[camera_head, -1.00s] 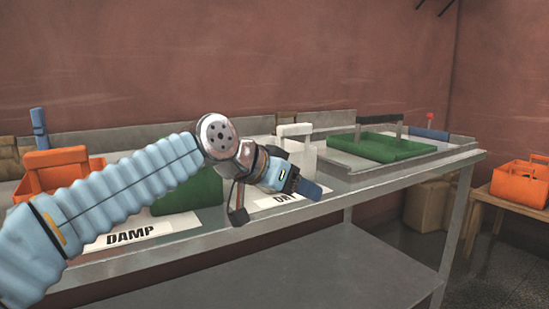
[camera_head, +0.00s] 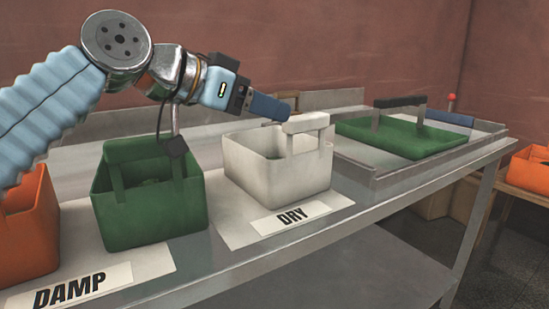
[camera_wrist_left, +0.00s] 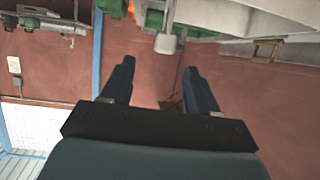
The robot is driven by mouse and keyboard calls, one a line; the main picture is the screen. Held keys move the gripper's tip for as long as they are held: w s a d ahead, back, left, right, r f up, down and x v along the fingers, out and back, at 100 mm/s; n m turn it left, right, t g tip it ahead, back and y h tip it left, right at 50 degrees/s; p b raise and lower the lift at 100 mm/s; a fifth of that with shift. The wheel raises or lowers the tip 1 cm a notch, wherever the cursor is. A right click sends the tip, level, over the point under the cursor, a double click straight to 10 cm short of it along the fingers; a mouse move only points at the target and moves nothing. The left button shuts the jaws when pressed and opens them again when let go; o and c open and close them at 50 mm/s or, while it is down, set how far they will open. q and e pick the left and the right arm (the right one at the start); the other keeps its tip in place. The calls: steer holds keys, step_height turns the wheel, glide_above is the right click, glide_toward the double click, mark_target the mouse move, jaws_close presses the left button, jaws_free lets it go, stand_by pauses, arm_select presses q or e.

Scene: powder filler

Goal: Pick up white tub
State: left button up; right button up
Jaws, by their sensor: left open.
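The white tub (camera_head: 262,168) stands upright on the bench on a white sheet, behind the DRY label (camera_head: 292,219). Its white handle (camera_head: 306,123) arches over the top. My left gripper (camera_head: 284,110) is above the tub's back side, its fingers pointing right, close to the handle's top bar in the picture. I cannot tell the gap in depth. In the left wrist view the gripper's two fingers (camera_wrist_left: 158,68) are apart with nothing between them. A small pale block beyond the fingertips there may be part of the tub, but I cannot be sure. My right gripper is out of view.
A green tub (camera_head: 150,210) with a handle stands left of the white tub, and an orange tub (camera_head: 25,235) stands at the far left by the DAMP label (camera_head: 68,290). A raised tray (camera_head: 375,176) with a green handled piece (camera_head: 400,138) lies to the right.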

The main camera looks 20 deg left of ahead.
mark_target(296, 117)
arm_select(q)
steer(key=x, duration=0.5)
steer(key=shift+w+f, duration=0.1)
steer(key=shift+w, duration=0.15)
steer(key=p+x, duration=0.1)
steer(key=x, duration=0.4)
steer(key=shift+w, duration=0.25)
steer(key=shift+c, duration=0.4)
jaws_close()
